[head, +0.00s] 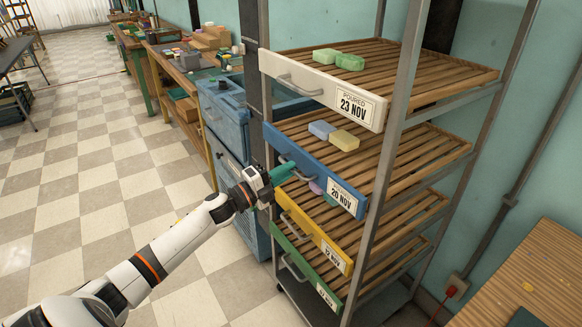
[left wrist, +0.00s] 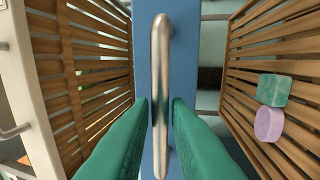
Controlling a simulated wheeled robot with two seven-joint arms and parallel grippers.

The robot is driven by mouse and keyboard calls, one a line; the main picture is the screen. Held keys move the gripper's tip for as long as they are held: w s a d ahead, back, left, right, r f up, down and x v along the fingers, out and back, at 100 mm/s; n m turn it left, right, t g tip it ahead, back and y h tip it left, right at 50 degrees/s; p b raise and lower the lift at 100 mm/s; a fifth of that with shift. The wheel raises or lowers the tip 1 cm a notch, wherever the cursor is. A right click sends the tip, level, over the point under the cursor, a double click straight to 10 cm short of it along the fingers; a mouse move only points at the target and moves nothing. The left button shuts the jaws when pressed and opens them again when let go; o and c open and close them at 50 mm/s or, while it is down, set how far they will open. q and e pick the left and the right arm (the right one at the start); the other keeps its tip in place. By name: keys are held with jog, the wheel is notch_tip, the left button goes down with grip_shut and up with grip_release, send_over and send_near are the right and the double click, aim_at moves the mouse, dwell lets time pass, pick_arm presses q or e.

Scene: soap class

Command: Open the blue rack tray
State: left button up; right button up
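The blue rack tray (head: 318,172), labelled 20 NOV, sits in the rack between the white tray above and the yellow tray below. Its front looks roughly in line with theirs. A blue and a yellow soap bar lie on its slats. My left gripper (head: 282,173) is at the left part of the blue front. In the left wrist view, the metal handle (left wrist: 161,70) crosses the blue front (left wrist: 184,60). The green fingers of my left gripper (left wrist: 161,105) stand open on either side of the handle, with narrow gaps. My right gripper is out of view.
The white tray (head: 285,72) holds green soap bars. The yellow tray (head: 325,243) and green tray (head: 300,265) are below. A grey rack post (head: 392,130) stands at the front. A blue cabinet (head: 225,115) stands left of the rack.

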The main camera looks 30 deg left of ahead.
pick_arm(q)
jog(key=shift+x, duration=0.9)
jog(key=shift+c, duration=0.3)
grip_shut()
jog(key=shift+s, duration=0.1)
